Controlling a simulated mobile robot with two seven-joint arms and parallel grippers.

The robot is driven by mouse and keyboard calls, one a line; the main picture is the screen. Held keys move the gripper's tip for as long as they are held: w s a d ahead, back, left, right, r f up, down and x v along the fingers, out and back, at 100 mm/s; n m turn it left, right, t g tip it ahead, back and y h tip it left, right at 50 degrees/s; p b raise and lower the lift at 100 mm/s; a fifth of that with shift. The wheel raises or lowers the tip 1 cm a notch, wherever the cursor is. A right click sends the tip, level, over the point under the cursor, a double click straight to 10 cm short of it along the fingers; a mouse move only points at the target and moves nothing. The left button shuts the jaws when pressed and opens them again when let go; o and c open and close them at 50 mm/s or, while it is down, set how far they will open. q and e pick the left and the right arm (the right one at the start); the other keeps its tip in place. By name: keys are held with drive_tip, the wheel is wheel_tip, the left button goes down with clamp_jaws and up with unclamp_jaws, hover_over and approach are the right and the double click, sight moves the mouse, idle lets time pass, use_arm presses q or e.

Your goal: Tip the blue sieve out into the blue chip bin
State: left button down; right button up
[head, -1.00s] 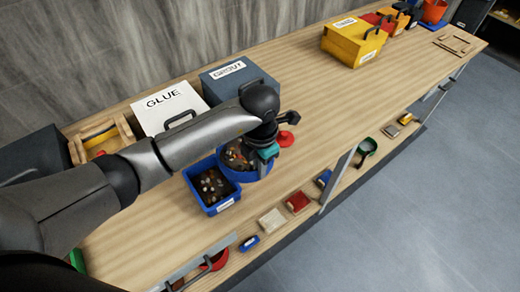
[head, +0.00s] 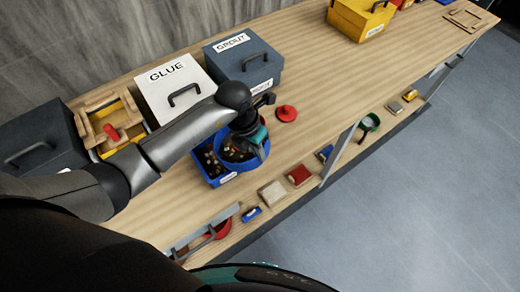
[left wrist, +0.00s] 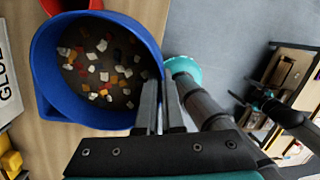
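The round blue sieve (head: 263,154) holds a layer of mixed white, red and yellow chips. It also fills the upper left of the left wrist view (left wrist: 45,75), where a small lip shows on its rim. My left gripper (left wrist: 160,106) is shut on the sieve's rim; in the head view the gripper (head: 252,130) partly covers the sieve. The blue chip bin (head: 222,180) is a rectangular box just left of the sieve, with chips inside. The sieve overlaps the bin's right side in the head view; its exact height is unclear.
The white GLUE box (head: 170,90) and grey GROUT box (head: 240,65) stand behind. A red lid-like piece (head: 286,113) lies right of the sieve. A lower shelf holds several small items, including a red block (head: 299,175).

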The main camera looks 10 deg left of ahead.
use_arm(q)
drive_tip(key=shift+s+a+r+t+h, duration=0.15)
drive_tip(key=shift+a+r+h, duration=0.1)
drive_tip(key=shift+r+h, duration=0.25)
drive_tip(key=shift+w+a+r+t+h, duration=0.1)
drive_tip(key=shift+a+r+t+h, duration=0.1)
drive_tip(key=shift+r+h, duration=0.25)
drive_tip(key=shift+s+a+r+t+h+b, duration=0.15)
drive_tip(key=shift+a+r+h+b, duration=0.15)
drive_tip(key=shift+r+h, duration=0.3)
drive_tip(key=shift+a+r+t+h+b, duration=0.15)
drive_tip(key=shift+r+h+b, duration=0.25)
drive_tip(key=shift+h, duration=0.25)
drive_tip(key=shift+a+h+b, duration=0.2)
drive_tip(key=shift+h+b, duration=0.1)
drive_tip(key=shift+b, duration=0.1)
drive_tip(key=s+a+t+h+b, duration=0.3)
drive_tip(key=a+h+b, duration=1)
drive_tip(key=b, duration=1)
drive_tip(key=shift+a+r+h+b, duration=0.35)
drive_tip(key=shift+r+h, duration=0.05)
drive_tip(key=shift+h, duration=0.3)
drive_tip(key=shift+s, duration=0.1)
